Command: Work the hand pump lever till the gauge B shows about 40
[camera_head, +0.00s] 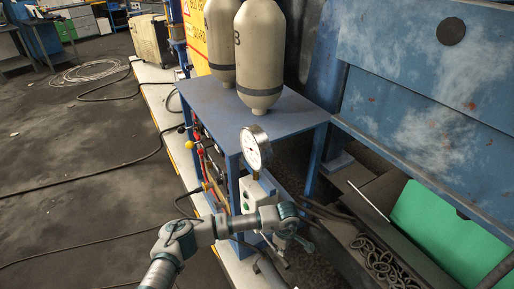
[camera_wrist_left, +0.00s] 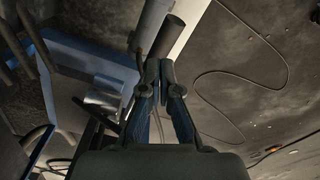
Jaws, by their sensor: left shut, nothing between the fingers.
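A round pressure gauge (camera_head: 255,148) with a white face stands upright in front of the blue bench in the head view; its needle and numbers are too small to read. My left gripper (camera_head: 283,250) is low, below and right of the gauge, partly hidden by my wrist. In the left wrist view my left gripper (camera_wrist_left: 160,72) is shut with nothing between the fingers. A dark cylindrical grip (camera_wrist_left: 170,34), likely the pump lever's handle, shows just past the fingertips; contact is unclear. My right gripper is not in view.
Two tan cylinders, one marked B (camera_head: 259,45), stand on the blue bench (camera_head: 285,118). Red and yellow valve handles (camera_head: 190,134) are at its left side. A dark bin with chain (camera_head: 385,262) and a green panel (camera_head: 440,235) lie right. Cables cross the floor.

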